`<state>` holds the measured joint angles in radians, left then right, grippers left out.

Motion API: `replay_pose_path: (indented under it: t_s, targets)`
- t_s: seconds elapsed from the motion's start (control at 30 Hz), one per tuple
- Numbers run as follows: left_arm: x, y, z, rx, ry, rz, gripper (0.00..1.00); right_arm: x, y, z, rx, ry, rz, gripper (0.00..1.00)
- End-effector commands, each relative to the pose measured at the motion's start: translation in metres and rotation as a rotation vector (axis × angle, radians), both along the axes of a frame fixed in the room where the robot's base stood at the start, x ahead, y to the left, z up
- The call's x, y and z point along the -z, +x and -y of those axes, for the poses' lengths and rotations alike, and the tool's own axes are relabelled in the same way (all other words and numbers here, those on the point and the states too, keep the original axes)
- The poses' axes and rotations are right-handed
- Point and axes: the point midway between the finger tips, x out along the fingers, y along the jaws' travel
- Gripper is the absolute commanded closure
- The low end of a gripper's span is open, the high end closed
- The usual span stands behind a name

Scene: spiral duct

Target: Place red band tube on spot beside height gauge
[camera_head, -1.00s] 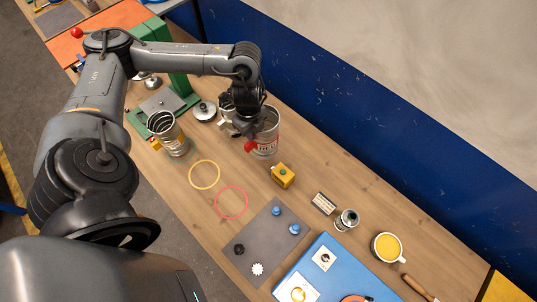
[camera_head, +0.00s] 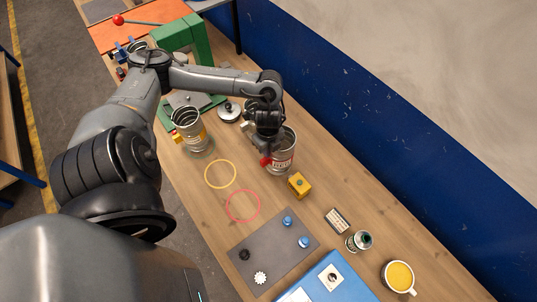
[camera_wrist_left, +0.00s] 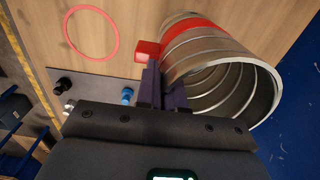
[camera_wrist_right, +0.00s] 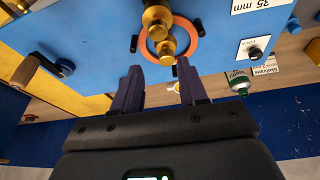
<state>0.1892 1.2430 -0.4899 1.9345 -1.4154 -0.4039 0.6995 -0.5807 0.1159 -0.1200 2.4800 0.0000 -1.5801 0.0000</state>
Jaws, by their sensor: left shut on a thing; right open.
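The red band tube (camera_head: 284,158) is a ribbed metal cylinder with a red band and a red tab. My left gripper (camera_head: 266,152) is shut on it near the tab. In the left wrist view the tube (camera_wrist_left: 215,60) lies against the fingers (camera_wrist_left: 163,75), with its open end toward the camera. Whether its far end touches the table is unclear. A red ring (camera_head: 243,206) and a yellow ring (camera_head: 220,174) are marked on the bare wood. I cannot tell which thing is the height gauge. My right gripper (camera_wrist_right: 158,72) is open and empty above a blue board (camera_wrist_right: 85,45).
A yellow-band tube (camera_head: 190,130) stands by the green press (camera_head: 185,38). A yellow block (camera_head: 299,185) is close to the held tube. A grey mat (camera_head: 272,250) with small parts, a can (camera_head: 359,241) and a yellow-filled mug (camera_head: 399,276) lie nearer the front.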

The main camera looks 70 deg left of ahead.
Motion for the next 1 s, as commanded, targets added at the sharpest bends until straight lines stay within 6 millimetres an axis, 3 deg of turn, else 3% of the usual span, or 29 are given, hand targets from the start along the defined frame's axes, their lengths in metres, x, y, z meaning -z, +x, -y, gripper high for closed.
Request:
replay_pose_path:
  t_s: [0.37, 0.77, 0.9, 1.0]
  targets:
    - [0.035, 0.000, 0.000, -0.001, 0.000, -0.001, 1.00, -0.003, 0.000, 0.000, 0.000, 0.000, 0.001, 0.57]
    - [0.040, 0.000, 0.000, 0.000, 0.000, 0.001, 1.00, -0.001, 0.000, 0.002, -0.005, -0.008, 0.001, 0.57]
    - [0.040, 0.000, 0.000, 0.000, 0.001, 0.000, 0.76, -0.001, 0.000, 0.002, -0.006, -0.008, 0.001, 0.57]
    - [0.040, 0.000, 0.000, 0.000, 0.001, 0.000, 0.67, -0.001, 0.000, 0.002, -0.005, -0.008, 0.001, 0.57]
